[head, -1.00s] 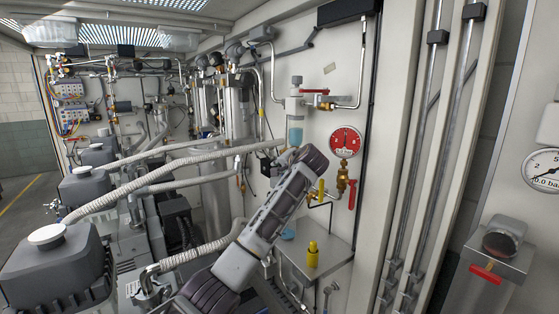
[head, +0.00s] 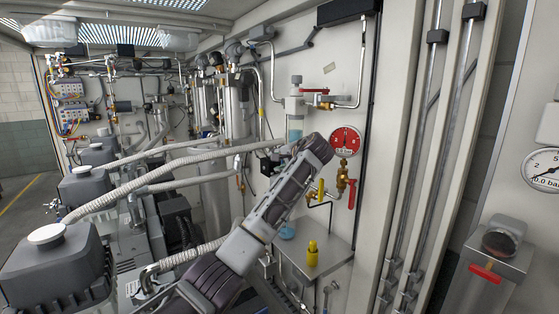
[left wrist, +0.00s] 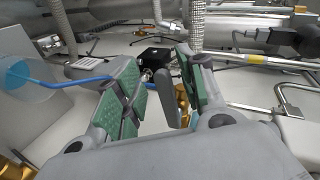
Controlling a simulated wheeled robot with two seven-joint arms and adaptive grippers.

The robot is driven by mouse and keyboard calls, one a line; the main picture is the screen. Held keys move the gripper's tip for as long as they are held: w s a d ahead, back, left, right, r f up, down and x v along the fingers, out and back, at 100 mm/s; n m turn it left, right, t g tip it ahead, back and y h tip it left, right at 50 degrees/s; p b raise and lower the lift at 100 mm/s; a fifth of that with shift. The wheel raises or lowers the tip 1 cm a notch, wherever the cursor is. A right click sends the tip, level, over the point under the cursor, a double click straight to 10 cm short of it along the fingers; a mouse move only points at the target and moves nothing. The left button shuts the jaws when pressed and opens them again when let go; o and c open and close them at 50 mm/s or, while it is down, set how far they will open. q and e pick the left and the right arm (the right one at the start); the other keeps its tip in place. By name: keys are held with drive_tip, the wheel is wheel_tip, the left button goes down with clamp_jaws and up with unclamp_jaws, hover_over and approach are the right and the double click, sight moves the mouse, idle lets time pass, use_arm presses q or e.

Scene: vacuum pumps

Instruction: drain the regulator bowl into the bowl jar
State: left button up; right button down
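The regulator bowl (head: 295,128), a clear cup with blue liquid, hangs on the wall panel in the head view; its lower end is hidden behind my left arm. The bowl jar (head: 287,232), with blue in it, stands on the small wall shelf (head: 325,262). In the left wrist view the jar (left wrist: 18,75) lies at the left edge, with a blue tube (left wrist: 75,82) running from it. My left gripper (left wrist: 158,68) is open, its green-padded fingers apart. A small grey lever (left wrist: 169,104) with brass (left wrist: 182,100) shows between them, apparently ungripped. My right gripper is not in view.
A yellow bottle (head: 312,253) stands on the shelf. A red gauge (head: 345,141) and a red-handled valve (head: 352,193) are on the panel to the right of my arm. Flexible hoses (head: 190,150) and pumps (head: 50,255) crowd the left.

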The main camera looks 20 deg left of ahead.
use_arm(q)
drive_tip(key=shift+v, duration=1.1)
drive_tip(key=v, duration=0.5)
drive_tip(key=shift+s+d+r, duration=0.15)
drive_tip(key=shift+s+d, duration=0.1)
idle(0.6)
idle(0.4)
